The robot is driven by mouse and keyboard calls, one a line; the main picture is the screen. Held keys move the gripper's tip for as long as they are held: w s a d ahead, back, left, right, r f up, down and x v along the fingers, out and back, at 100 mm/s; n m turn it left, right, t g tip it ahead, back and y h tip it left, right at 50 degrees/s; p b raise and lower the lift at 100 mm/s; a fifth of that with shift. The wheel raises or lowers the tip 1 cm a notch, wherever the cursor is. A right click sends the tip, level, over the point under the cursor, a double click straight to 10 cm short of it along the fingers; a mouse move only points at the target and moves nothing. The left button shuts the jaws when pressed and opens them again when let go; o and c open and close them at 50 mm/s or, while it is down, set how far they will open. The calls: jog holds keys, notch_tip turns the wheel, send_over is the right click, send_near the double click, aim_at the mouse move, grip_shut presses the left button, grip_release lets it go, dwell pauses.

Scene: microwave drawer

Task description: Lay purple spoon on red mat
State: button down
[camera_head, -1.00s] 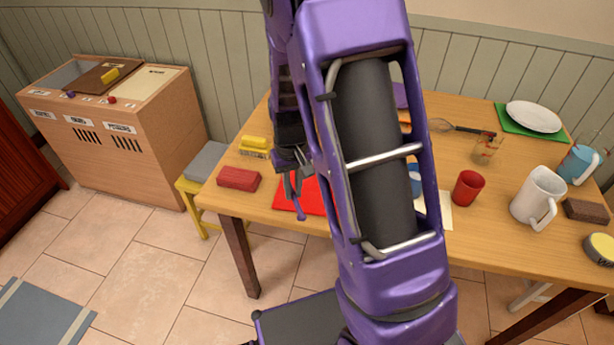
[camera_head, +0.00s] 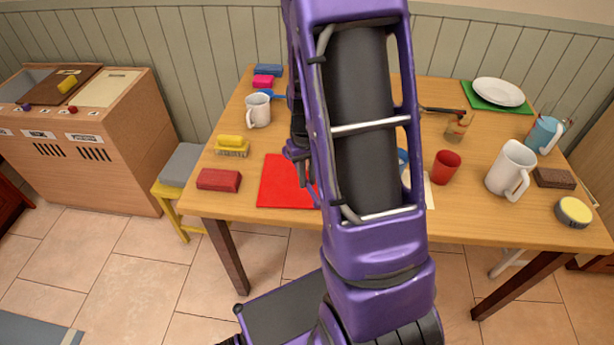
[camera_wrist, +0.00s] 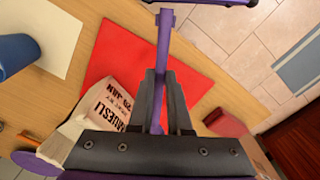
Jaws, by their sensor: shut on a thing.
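The red mat (camera_head: 284,184) lies flat at the table's front edge, left of my arm, which hides its right part. In the wrist view the mat (camera_wrist: 120,62) spreads behind my fingers. My gripper (camera_wrist: 161,75) is shut on the purple spoon (camera_wrist: 164,38), whose straight handle sticks out past the fingertips across the mat's image. The spoon appears held above the mat; the exact gap cannot be told. In the head view my arm mostly hides the gripper, and a small purple part at its left edge cannot be identified for sure.
A red block (camera_head: 219,180), a yellow sponge (camera_head: 232,146) and a white mug (camera_head: 257,109) stand left of the mat. A red cup (camera_head: 446,166) and a white pitcher (camera_head: 511,168) stand right of my arm. A muesli bag (camera_wrist: 112,104) lies close to my fingers in the wrist view.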

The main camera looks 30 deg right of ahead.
aim_at(307, 206)
jog(key=shift+f+b, duration=2.9)
jog(key=shift+f, duration=0.9)
jog(key=c, duration=0.5)
grip_release()
jog(key=shift+c, duration=0.2)
jog(key=o, duration=0.5)
jog(key=shift+o, duration=0.2)
jog(key=shift+r, duration=0.1)
